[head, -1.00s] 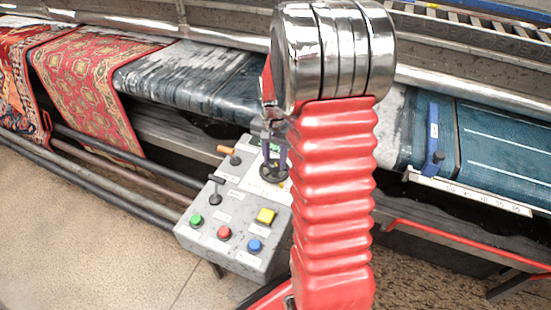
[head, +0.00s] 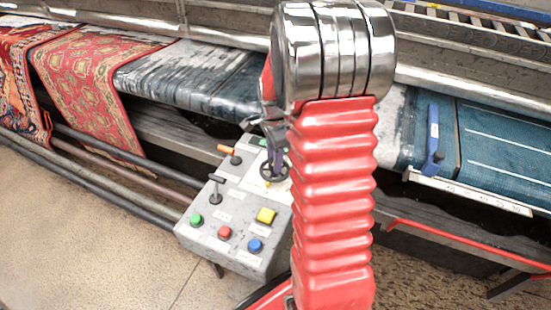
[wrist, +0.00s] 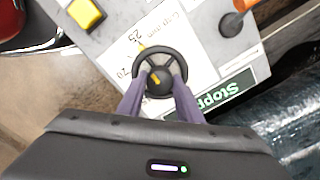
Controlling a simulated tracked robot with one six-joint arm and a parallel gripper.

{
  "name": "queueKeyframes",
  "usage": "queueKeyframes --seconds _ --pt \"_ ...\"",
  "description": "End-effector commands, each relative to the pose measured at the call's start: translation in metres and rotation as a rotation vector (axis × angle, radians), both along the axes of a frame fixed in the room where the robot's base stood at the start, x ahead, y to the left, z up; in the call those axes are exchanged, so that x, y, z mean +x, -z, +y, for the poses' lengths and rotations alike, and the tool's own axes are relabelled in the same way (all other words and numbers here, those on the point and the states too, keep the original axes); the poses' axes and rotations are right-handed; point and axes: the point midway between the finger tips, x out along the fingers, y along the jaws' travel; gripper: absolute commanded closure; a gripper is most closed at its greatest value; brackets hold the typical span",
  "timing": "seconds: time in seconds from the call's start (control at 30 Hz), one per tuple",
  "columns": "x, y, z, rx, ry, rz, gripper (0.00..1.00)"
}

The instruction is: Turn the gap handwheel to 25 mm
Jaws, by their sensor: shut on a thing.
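The gap handwheel (wrist: 138,55) is a small dark wheel on the grey control box (head: 230,262); in the head view, the handwheel (head: 264,176) is near the top right of the box. My gripper (wrist: 157,73) has its two purple fingers inside the wheel's rim, shut on the wheel. In the head view my gripper (head: 272,158) reaches down onto the wheel, partly behind my arm. A yellow mark shows at the hub, and a small yellow tip shows at the rim close to the printed 25. The label also shows 20. Other scale numbers are hidden.
The box also carries a yellow button (head: 266,215), green (head: 196,219), red (head: 224,232) and blue (head: 255,245) buttons, an orange-handled lever (head: 228,149) and a black lever (head: 216,190). Patterned rugs (head: 85,75) hang at left. The floor in front is clear.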

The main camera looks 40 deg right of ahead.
Motion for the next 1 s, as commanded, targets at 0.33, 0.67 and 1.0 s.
queueKeyframes --seconds 0.33,0.67,1.0 --pt "0.006 -0.0028 -0.0008 -0.004 0.035 -0.016 0.9" --pt "0.0053 -0.0024 -0.0013 -0.004 0.034 -0.015 0.58" --pt "0.002 -0.0009 -0.0013 -0.003 0.033 -0.007 0.49"
